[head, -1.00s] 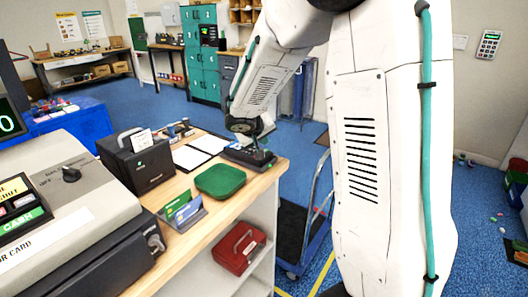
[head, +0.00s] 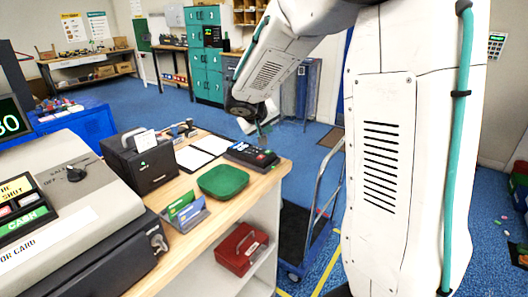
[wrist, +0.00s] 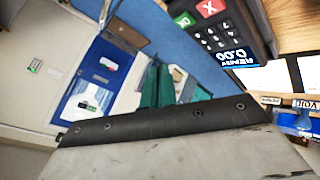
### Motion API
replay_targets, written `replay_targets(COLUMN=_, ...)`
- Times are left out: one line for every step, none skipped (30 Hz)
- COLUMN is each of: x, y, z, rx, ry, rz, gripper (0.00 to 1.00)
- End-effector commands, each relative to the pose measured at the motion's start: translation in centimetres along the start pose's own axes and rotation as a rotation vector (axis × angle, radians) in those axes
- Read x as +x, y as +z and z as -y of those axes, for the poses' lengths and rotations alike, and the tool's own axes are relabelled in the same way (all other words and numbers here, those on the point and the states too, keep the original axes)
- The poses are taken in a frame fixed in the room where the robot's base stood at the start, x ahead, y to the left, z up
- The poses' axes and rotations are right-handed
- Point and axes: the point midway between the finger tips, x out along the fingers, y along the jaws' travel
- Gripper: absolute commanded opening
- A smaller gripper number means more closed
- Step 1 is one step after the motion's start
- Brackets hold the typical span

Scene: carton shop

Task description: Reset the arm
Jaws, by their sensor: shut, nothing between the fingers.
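My white arm reaches in from the upper right of the head view. My gripper (head: 262,134) hangs just above and behind the card terminal, apart from it. Its teal fingers also show in the wrist view (wrist: 165,86), together and empty. The black card terminal (head: 251,155) lies at the far right end of the wooden counter. It also fills the upper right of the wrist view (wrist: 214,34), with red and green keys and a lit display.
The counter (head: 232,205) also holds a green tray (head: 223,181), a card holder (head: 186,213), a black box (head: 138,168), white sheets (head: 193,157) and a large register (head: 75,215). A red cash box (head: 242,249) sits on the shelf below. A cart (head: 305,235) stands right of the counter.

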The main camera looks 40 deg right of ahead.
Motion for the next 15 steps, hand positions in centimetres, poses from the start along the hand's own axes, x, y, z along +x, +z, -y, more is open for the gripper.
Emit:
replay_targets(x=0.0, y=0.0, z=0.0, rx=0.000, ry=0.000, rz=0.000, gripper=0.00)
replay_targets(x=0.0, y=0.0, z=0.0, rx=0.000, ry=0.000, rz=0.000, gripper=0.00)
replay_targets(x=0.0, y=0.0, z=0.0, rx=0.000, ry=0.000, rz=0.000, gripper=0.00)
replay_targets(x=0.0, y=0.0, z=0.0, rx=0.000, ry=0.000, rz=0.000, gripper=0.00)
replay_targets(x=0.0, y=0.0, z=0.0, rx=0.000, ry=0.000, rz=0.000, gripper=0.00)
replay_targets(x=0.0, y=0.0, z=0.0, rx=0.000, ry=0.000, rz=0.000, gripper=0.00)
replay_targets(x=0.0, y=0.0, z=0.0, rx=-0.002, ry=0.000, rz=0.000, gripper=0.00)
replay_targets(x=0.0, y=0.0, z=0.0, rx=-0.007, ry=0.000, rz=0.000, gripper=0.00)
replay_targets(x=0.0, y=0.0, z=0.0, rx=-0.021, ry=0.002, rz=0.001, gripper=0.00)
replay_targets(x=0.0, y=0.1, z=-0.1, rx=-0.035, ry=0.006, rz=0.005, gripper=0.00)
replay_targets(x=0.0, y=0.3, z=-0.2, rx=-0.052, ry=0.011, rz=0.013, gripper=0.00)
replay_targets(x=0.0, y=0.8, z=-0.3, rx=-0.075, ry=0.016, rz=0.035, gripper=0.00)
replay_targets(x=0.1, y=1.6, z=-0.3, rx=-0.093, ry=0.018, rz=0.062, gripper=0.00)
replay_targets(x=0.1, y=2.6, z=-0.3, rx=-0.112, ry=0.018, rz=0.096, gripper=0.00)
replay_targets(x=-0.2, y=4.1, z=-0.4, rx=-0.135, ry=0.017, rz=0.145, gripper=0.00)
